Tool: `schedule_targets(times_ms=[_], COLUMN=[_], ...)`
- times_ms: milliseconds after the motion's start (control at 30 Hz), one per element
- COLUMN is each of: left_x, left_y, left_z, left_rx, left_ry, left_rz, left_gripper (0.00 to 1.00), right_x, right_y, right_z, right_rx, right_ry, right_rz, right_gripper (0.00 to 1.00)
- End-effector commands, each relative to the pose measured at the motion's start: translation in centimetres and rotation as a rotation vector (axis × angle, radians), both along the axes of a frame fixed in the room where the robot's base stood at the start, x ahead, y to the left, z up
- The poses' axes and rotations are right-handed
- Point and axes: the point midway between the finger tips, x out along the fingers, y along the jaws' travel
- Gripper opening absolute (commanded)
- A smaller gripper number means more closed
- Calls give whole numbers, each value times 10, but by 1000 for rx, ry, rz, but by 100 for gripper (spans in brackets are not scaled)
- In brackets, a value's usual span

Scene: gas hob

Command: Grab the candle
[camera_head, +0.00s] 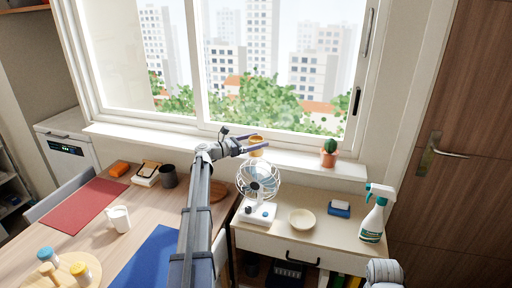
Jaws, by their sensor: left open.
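My right gripper is not in view; only a grey-white part at the bottom right edge, likely of my right arm, shows.
A white desk fan (258,184) stands on the cabinet close below the gripper. A potted cactus (329,153) sits farther right on the sill (300,160). A bowl (302,219), a blue sponge (339,208) and a spray bottle (375,214) stand on the cabinet.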

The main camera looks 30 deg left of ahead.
Motion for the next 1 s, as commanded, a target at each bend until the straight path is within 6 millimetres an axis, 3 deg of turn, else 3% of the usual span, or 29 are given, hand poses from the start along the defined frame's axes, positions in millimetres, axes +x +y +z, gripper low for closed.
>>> schedule_targets(times_ms=[67,900,1000], left_x=[0,-1,-1], left_y=[0,0,0], left_z=[0,0,0], left_rx=[0,-1,-1], left_ry=[0,-1,-1], left_rz=[0,0,0], left_gripper=[98,4,4], right_x=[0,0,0], right_y=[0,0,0], right_z=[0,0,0], right_rx=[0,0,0], right_ry=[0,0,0], right_rz=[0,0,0], right_gripper=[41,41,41])
